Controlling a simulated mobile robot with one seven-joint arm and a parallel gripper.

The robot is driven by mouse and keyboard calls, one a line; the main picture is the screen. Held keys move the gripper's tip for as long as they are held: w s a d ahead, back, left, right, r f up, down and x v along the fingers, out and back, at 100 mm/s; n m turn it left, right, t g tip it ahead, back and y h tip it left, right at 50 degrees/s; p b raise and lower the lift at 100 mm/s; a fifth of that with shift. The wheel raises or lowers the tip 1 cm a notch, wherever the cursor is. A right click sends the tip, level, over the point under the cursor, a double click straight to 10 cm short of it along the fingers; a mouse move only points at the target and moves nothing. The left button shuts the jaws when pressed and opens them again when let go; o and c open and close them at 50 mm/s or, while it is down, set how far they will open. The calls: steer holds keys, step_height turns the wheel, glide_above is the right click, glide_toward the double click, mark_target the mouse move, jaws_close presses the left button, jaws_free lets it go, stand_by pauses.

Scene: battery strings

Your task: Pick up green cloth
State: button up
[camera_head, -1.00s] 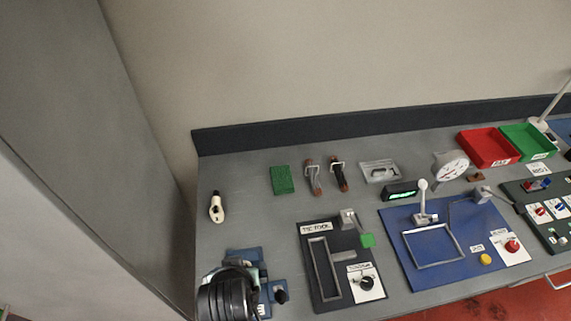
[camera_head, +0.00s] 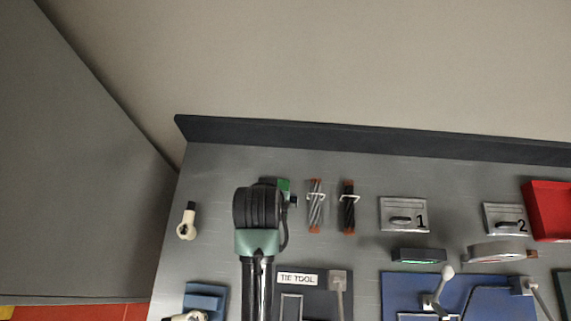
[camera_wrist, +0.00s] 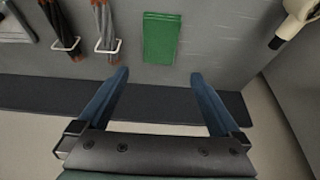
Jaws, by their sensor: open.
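The green cloth (camera_wrist: 161,38) lies flat on the grey bench in the wrist view, a folded rectangle near the top middle. In the head view only a corner of the green cloth (camera_head: 284,185) shows, because my arm hides the rest. My gripper (camera_wrist: 158,76) is open and empty in the wrist view, its two blue fingers spread wide. The cloth appears between and beyond the fingertips, and no contact shows. In the head view my arm's dark wrist covers the gripper's fingers.
Two cable bundles in wire holders (camera_head: 316,205) (camera_head: 348,206) lie right of the cloth in the head view. A white-and-black tool (camera_head: 188,221) lies to the left. A dark raised edge (camera_head: 360,138) runs along the bench's back. The TIE TOOL panel (camera_head: 312,280) is in front.

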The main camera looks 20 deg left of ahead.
steer(key=x, duration=0.7)
steer(key=shift+s+f+p, duration=0.1)
steer(key=shift+f+p, duration=0.1)
steer(key=shift+p, duration=0.15)
steer(key=shift+f+p, duration=0.3)
steer(key=shift+f, duration=0.3)
steer(key=shift+x, duration=2.05)
steer(key=shift+s+d, duration=0.1)
steer(key=c, duration=1.1)
step_height(320, 180, up, 10)
steer(key=shift+b, duration=0.3)
